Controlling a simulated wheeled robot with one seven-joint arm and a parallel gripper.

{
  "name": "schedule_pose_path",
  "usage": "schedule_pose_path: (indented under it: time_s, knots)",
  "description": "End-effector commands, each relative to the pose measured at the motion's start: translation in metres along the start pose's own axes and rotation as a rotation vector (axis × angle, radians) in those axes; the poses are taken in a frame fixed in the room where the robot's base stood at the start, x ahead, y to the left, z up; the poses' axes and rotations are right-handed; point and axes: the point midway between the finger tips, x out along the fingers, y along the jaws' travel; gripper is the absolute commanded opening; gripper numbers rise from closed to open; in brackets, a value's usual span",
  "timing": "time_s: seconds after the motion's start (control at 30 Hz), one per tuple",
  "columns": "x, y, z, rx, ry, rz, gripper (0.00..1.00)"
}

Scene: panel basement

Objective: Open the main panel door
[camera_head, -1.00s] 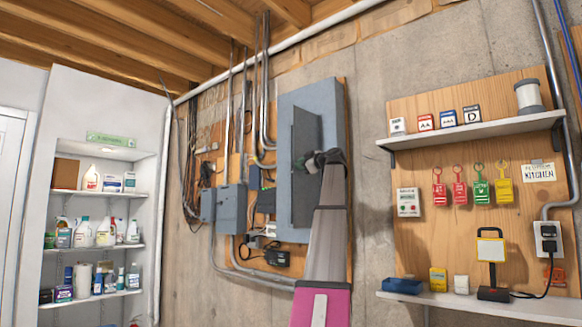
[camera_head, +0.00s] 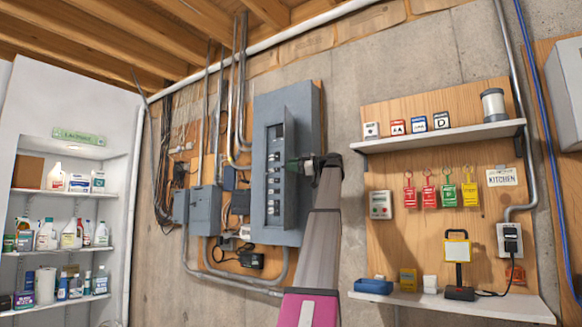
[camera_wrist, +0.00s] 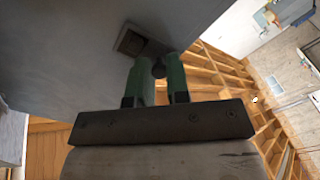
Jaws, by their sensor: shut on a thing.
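The grey main panel (camera_head: 262,110) is on the back wall in the head view. Its narrow door (camera_head: 300,125) stands swung out, hinged on the right, and a column of breakers (camera_head: 274,175) shows to its left. My gripper (camera_head: 294,166) is at the door's middle height; my arm hides part of the door and panel there. The grey door face (camera_wrist: 70,45) fills the upper left, with a dark square latch plate (camera_wrist: 132,42) beside the fingers.
Smaller grey boxes (camera_head: 205,208) and conduits are left of the panel. A shelf with bottles (camera_head: 70,193) is at far left. On the right, a wooden board holds coloured lockout tags (camera_head: 448,195), above a lower shelf (camera_head: 460,304) with a work lamp (camera_head: 457,250).

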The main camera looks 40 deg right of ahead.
Motion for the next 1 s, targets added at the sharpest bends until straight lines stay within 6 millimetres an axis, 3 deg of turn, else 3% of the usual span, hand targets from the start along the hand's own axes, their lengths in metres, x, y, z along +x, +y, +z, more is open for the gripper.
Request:
schedule_pose_path:
  time_s: [0.17, 0.2, 0.27, 0.3, 0.7, 1.0]
  knots:
    - [0.0, -0.002, 0.003, 0.002, -0.006, -0.004, 0.0]
    - [0.0, -0.002, 0.003, 0.002, -0.006, -0.004, 0.2]
    - [0.0, -0.002, 0.003, 0.002, -0.006, -0.003, 0.39]
    - [0.0, -0.002, 0.003, 0.002, -0.006, -0.002, 0.42]
    - [-0.004, 0.002, 0.002, 0.001, -0.006, 0.005, 0.42]
    - [-0.053, 0.001, 0.002, 0.001, -0.007, 0.004, 0.42]
